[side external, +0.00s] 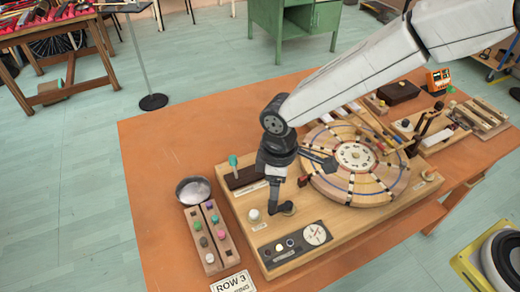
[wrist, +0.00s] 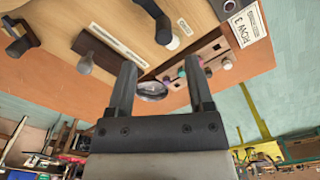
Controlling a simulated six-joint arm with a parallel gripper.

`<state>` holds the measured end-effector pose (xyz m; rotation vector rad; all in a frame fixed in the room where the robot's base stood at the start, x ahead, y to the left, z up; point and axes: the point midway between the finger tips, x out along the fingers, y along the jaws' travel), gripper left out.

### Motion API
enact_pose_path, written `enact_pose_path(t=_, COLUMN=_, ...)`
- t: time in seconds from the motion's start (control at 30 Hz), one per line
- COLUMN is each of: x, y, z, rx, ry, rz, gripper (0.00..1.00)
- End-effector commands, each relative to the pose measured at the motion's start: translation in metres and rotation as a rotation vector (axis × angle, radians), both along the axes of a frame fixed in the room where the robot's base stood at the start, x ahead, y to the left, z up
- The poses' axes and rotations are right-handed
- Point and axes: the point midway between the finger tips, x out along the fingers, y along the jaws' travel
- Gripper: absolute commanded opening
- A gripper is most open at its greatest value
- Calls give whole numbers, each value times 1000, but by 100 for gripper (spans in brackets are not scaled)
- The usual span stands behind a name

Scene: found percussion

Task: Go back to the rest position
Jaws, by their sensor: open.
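My gripper (wrist: 161,65) is open, with its two dark fingers apart and nothing between them in the wrist view. In the side external view, my dark wrist is above the front left of the wooden board (side external: 350,222), left of the round segmented wheel (side external: 356,156). The fingers are hard to make out there against dark parts on the board. In the wrist view, a metal bowl (wrist: 152,91) shows beyond the gap between the fingers; I cannot tell the distance from that view.
Left of the board stand the metal bowl (side external: 193,190) and a rack of colored pegs (side external: 210,238). A white card (side external: 233,284) lies in front. Several small instruments and an orange box (side external: 438,80) crowd the right. The orange tabletop (side external: 165,150) is clear at back left.

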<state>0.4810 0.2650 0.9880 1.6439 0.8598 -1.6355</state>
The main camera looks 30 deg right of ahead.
Motion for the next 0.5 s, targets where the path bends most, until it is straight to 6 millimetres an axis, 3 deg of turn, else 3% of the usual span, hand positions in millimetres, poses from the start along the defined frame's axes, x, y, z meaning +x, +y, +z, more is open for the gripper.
enact_pose_path(t=0.17, x=3, y=-31, z=9, rx=12, ry=-18, rz=-93, gripper=67)
enact_pose_path(t=0.27, x=4, y=-60, z=17, rx=24, ry=-35, rz=-182, gripper=67)
enact_pose_path(t=0.5, x=-12, y=-147, z=35, rx=59, ry=-94, rz=-465, gripper=67)
